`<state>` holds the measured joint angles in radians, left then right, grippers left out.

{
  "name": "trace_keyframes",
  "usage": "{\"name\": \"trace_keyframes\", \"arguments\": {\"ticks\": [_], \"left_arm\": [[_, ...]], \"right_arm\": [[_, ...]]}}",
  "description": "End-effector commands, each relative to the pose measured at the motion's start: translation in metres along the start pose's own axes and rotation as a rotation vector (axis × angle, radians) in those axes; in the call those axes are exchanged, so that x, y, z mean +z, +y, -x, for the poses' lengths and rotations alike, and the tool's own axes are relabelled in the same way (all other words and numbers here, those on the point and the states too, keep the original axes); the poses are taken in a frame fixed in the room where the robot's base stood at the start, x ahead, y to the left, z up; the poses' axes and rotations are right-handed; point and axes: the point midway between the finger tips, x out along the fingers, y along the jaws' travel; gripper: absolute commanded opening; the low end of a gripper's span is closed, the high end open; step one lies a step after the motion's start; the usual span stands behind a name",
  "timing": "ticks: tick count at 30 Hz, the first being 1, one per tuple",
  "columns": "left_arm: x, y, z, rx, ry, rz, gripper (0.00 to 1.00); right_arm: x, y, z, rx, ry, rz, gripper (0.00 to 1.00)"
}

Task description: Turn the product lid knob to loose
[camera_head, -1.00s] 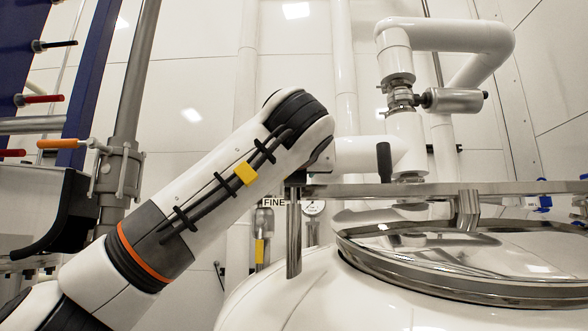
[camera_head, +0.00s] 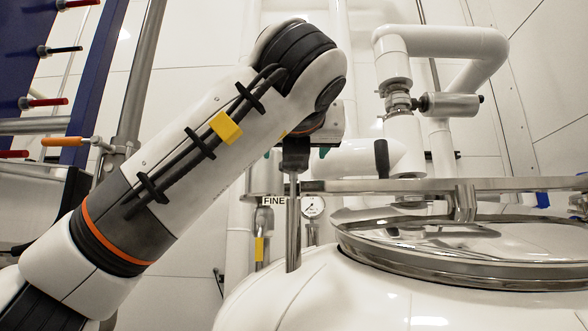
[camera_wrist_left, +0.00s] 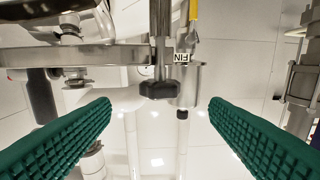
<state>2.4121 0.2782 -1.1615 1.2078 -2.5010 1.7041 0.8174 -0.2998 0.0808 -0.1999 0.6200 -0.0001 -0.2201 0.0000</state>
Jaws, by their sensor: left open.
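The product tank's round steel lid (camera_head: 460,245) lies on the white vessel at the right of the head view. A flat steel bar (camera_head: 400,186) crosses above it. At the bar's left end a steel rod (camera_head: 293,225) stands with a black knob (camera_head: 296,152) on top. My left gripper (camera_head: 297,154) is mostly hidden behind my wrist, with teal finger bits on either side of the knob. In the left wrist view, the knob (camera_wrist_left: 163,89) appears between and just beyond the open green fingers, apart from both. My right gripper is in neither view.
A black upright handle (camera_head: 382,158) stands behind the bar. White pipework with a valve (camera_head: 398,102) rises behind the tank. Red and orange handles are at far left.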

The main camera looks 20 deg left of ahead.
Motion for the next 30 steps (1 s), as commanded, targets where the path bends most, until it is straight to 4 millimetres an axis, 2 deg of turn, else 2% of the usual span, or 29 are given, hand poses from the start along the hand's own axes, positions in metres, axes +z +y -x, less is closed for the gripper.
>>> {"name": "trace_keyframes", "arguments": {"ticks": [3,9,30], "left_arm": [[0.002,0.001,0.019,0.001,0.001,-0.001,0.7],[0.0,0.0,0.032,-0.001,0.0,-0.001,0.7],[0.0,0.0,0.032,0.0,-0.001,-0.001,0.7]], "right_arm": [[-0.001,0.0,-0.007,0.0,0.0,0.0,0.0],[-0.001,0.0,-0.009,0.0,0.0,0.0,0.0],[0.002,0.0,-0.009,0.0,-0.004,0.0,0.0]]}}
